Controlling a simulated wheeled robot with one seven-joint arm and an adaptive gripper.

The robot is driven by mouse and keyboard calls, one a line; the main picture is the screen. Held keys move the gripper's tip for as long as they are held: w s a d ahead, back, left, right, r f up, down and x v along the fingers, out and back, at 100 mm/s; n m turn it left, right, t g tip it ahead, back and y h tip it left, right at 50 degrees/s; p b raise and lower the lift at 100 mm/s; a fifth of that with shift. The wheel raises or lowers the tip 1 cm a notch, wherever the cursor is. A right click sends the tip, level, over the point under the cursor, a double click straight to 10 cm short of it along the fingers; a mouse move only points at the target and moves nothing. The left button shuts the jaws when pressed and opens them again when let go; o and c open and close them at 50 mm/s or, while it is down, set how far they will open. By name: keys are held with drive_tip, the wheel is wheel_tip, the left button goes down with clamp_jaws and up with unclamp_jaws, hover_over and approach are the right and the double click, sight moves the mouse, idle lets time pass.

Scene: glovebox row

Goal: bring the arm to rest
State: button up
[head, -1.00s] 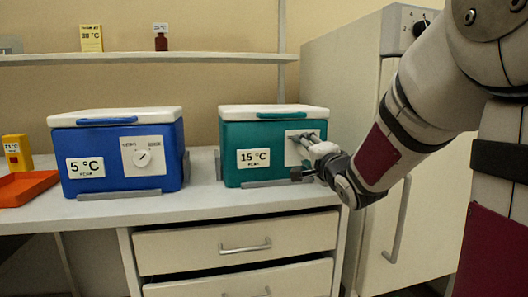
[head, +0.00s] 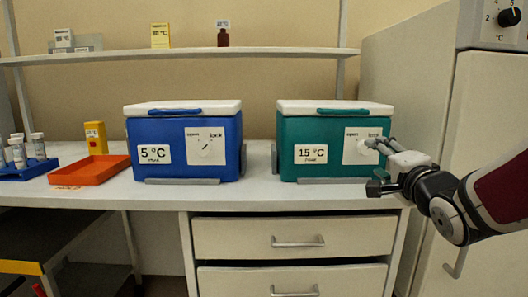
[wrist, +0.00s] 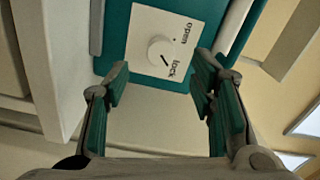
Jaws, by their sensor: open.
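My gripper (head: 376,166) is open and empty in front of the right side of the teal cooler box (head: 330,167). In the wrist view my gripper (wrist: 160,110) has its two fingers wide apart, with the box's white dial plate (wrist: 172,48) beyond them. The dial knob (wrist: 161,50) stands free of the fingers, and its dark mark points toward "lock". In the head view the fingers hide part of this plate. The teal box is labelled 15 °C and its white lid is down.
A blue box (head: 186,172) labelled 5 °C stands left of the teal one. An orange tray (head: 90,171), a yellow box (head: 96,138) and a blue vial rack (head: 28,168) are further left. A tall cabinet (head: 420,95) stands at the right. A shelf (head: 185,54) runs above.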

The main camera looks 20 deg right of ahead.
drive_tip(key=s+a+f+n+g+y, duration=0.2)
drive_tip(key=s+a+f+n+g, duration=0.65)
drive_tip(key=s+a+f, duration=0.2)
drive_tip(key=s+a+f+n+g+y, duration=0.2)
drive_tip(key=s+a+n+g, duration=0.3)
drive_tip(key=s, duration=0.6)
drive_tip(key=s+a+f+n+g+y, duration=0.1)
drive_tip(key=s+a+f+n+g, duration=0.3)
drive_tip(key=s+a, duration=0.45)
wheel_tip(320, 180, up, 34)
drive_tip(key=s+d+t+p, duration=0.1)
drive_tip(key=t+p, duration=0.3)
drive_tip(key=p, duration=2.7)
drive_tip(key=shift+s+d+n, duration=0.2)
drive_tip(key=shift+d+n, duration=0.15)
drive_tip(key=shift+d, duration=0.2)
